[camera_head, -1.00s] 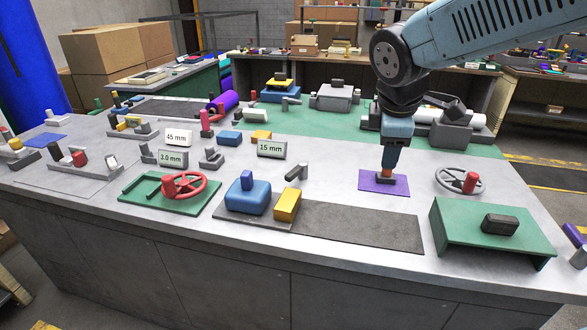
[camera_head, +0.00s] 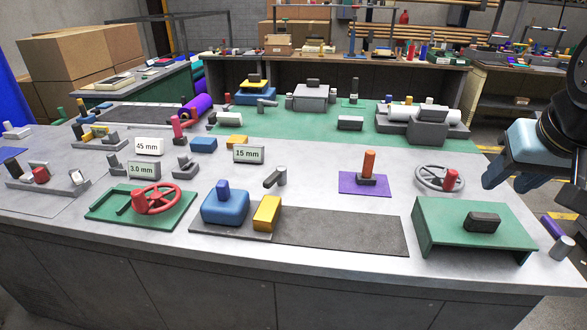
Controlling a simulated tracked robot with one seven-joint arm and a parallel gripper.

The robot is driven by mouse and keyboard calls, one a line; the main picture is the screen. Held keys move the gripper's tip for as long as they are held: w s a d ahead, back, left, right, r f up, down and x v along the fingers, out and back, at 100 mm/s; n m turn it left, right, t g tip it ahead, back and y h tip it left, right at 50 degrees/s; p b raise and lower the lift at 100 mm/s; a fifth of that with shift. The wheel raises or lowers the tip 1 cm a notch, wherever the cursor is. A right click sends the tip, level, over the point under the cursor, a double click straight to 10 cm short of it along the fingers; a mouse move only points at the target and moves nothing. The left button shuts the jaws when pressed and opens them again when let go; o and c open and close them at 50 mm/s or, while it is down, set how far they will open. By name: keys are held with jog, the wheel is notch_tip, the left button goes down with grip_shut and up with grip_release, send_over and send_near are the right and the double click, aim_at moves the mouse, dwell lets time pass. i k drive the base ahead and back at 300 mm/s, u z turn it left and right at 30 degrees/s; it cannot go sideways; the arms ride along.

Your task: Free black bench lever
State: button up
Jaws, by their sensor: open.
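No part is clearly marked as the black bench lever. A black block-shaped handle (camera_head: 482,222) sits on top of the green box-like stand (camera_head: 440,238) at the front right. An orange upright peg (camera_head: 369,163) stands in a dark base on the purple mat (camera_head: 352,188). My gripper (camera_head: 507,184) is open and empty at the right, in the air, its fingers pointing down and left. It is up and right of the black handle in the picture and apart from it. Part of my arm is cut off by the right edge.
A grey handwheel with a red knob (camera_head: 451,180) lies behind the green stand. A purple and grey cylindrical part (camera_head: 555,230) is at the right bench edge. A blue block (camera_head: 225,205), a yellow block (camera_head: 267,212) and a red handwheel (camera_head: 157,199) stand along the front. The dark strip (camera_head: 345,230) is bare.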

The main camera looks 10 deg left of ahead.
aim_at(280, 175)
jog(key=z, duration=1)
jog(key=k, duration=1.1)
jog(key=u, duration=1.25)
jog(key=i, duration=1)
jog(key=z, duration=0.05)
